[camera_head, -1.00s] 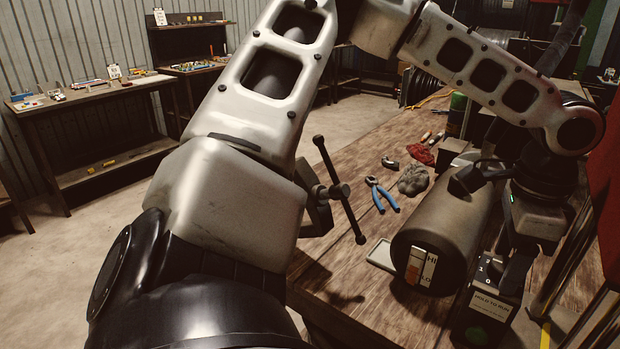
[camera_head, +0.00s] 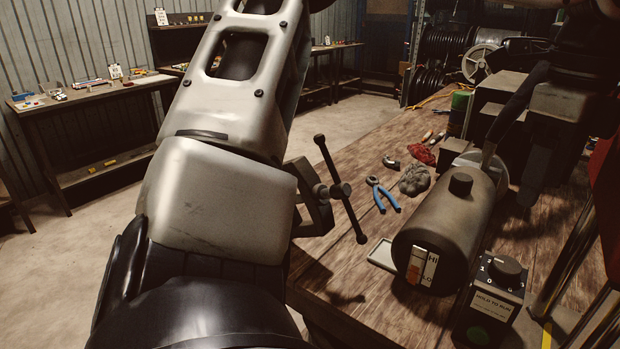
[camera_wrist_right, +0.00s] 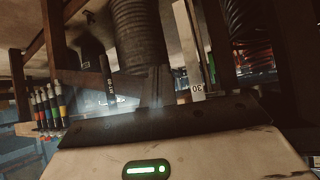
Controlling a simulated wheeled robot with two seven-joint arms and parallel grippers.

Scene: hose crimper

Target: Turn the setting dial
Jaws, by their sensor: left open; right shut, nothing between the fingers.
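The setting dial (camera_head: 507,270) is a round black knob on top of a dark control box (camera_head: 487,310) with a "HOLD TO RUN" label and a green button, at the lower right of the head view. White marks show beside the knob; its pointing direction is too small to tell. My left gripper (camera_head: 540,190) is dark, points down, and hangs above and behind the dial, apart from it; it is open, seen nearly edge-on. My right gripper (camera_wrist_right: 155,88) shows in the right wrist view, shut with nothing held, away from the dial, which is not in that view.
A large cylinder (camera_head: 440,240) with a HI/LO plate stands left of the box. Blue pliers (camera_head: 382,196), a grey wad (camera_head: 414,181) and a red rag (camera_head: 423,154) lie on the wooden bench (camera_head: 340,270). A black-gripped lever (camera_head: 518,100) rises behind the cylinder.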

